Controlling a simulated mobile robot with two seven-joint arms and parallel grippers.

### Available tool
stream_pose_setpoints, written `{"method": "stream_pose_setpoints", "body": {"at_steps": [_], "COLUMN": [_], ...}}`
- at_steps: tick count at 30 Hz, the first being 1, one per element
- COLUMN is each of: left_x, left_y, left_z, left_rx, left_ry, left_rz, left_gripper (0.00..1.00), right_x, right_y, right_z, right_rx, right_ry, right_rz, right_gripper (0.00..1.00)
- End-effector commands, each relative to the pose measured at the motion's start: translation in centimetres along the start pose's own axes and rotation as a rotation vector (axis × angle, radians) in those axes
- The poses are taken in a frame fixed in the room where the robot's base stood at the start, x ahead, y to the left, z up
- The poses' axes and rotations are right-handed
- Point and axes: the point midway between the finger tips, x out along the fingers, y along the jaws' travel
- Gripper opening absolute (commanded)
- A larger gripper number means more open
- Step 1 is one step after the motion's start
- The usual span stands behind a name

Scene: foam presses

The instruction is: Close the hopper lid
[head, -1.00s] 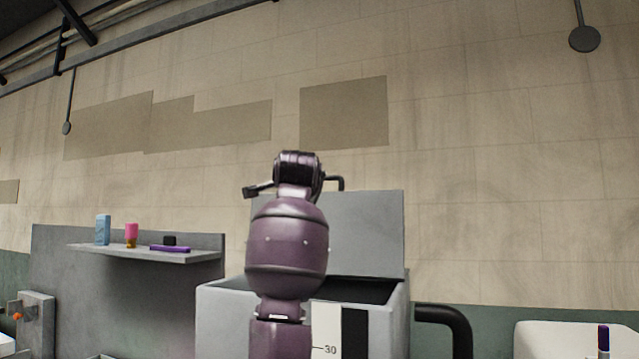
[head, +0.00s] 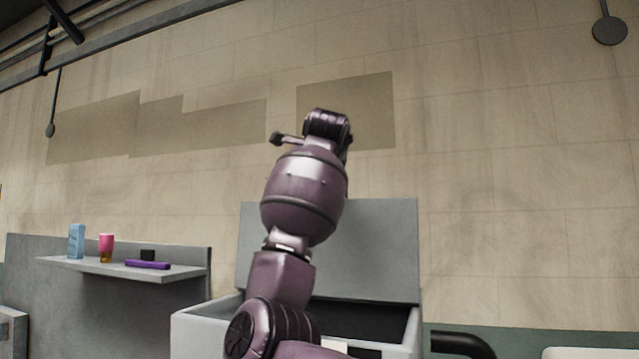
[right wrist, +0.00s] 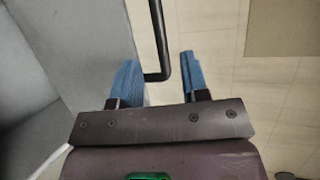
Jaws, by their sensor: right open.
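The grey hopper (head: 200,335) stands in front of me, its dark mouth showing on the right. Its flat grey lid (head: 375,240) stands open, nearly upright at the back. The lid is also the grey panel at the left in the right wrist view (right wrist: 95,40). A black bent bar handle (right wrist: 158,35) runs between the blue fingers of my right gripper (right wrist: 160,62). The fingers are open and apart; I cannot tell whether either touches the bar. In the head view, my purple arm hides part of the lid and hopper. My left gripper is not in view.
A grey shelf (head: 110,266) at the left holds a blue carton (head: 76,241), a pink cup (head: 106,247) and a purple item (head: 148,265). A thick black pipe (head: 462,343) stands right of the hopper. The tiled wall (head: 520,150) is behind.

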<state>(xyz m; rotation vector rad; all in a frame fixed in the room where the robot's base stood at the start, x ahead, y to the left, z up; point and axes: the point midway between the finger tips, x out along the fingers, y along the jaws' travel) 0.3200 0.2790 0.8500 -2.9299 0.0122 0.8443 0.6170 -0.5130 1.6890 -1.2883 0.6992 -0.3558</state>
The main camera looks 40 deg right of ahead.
Motion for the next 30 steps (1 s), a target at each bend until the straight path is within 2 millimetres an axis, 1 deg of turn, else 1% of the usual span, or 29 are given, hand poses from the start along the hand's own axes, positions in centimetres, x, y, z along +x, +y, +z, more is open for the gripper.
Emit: {"method": "stream_pose_setpoints", "body": {"at_steps": [1,6,9,13,18,27,29,30], "left_x": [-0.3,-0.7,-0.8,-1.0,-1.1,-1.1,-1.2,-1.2], "left_y": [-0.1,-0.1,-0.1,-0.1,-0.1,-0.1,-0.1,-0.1], "left_z": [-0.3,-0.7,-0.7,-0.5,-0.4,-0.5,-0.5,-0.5], "left_rx": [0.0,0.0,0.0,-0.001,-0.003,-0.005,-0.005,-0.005], "left_ry": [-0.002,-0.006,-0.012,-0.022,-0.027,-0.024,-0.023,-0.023], "left_rz": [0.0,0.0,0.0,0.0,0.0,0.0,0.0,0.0], "left_gripper": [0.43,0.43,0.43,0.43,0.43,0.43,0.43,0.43], "right_x": [1.0,4.0,5.4,6.8,7.7,7.9,7.9,7.9], "right_y": [-0.1,-0.1,-0.1,-0.1,0.0,0.0,0.0,0.0], "right_z": [-0.1,0.0,-0.1,0.0,0.0,-0.1,-0.1,-0.1], "right_rx": [-0.002,-0.003,-0.001,-0.002,-0.001,-0.001,-0.001,-0.001], "right_ry": [0.003,0.003,0.002,0.002,0.001,0.001,0.001,0.001], "right_rz": [0.004,0.003,0.002,0.001,0.0,-0.001,-0.001,-0.001], "right_gripper": [0.42,0.42,0.42,0.42,0.42,0.42,0.32,0.26]}}
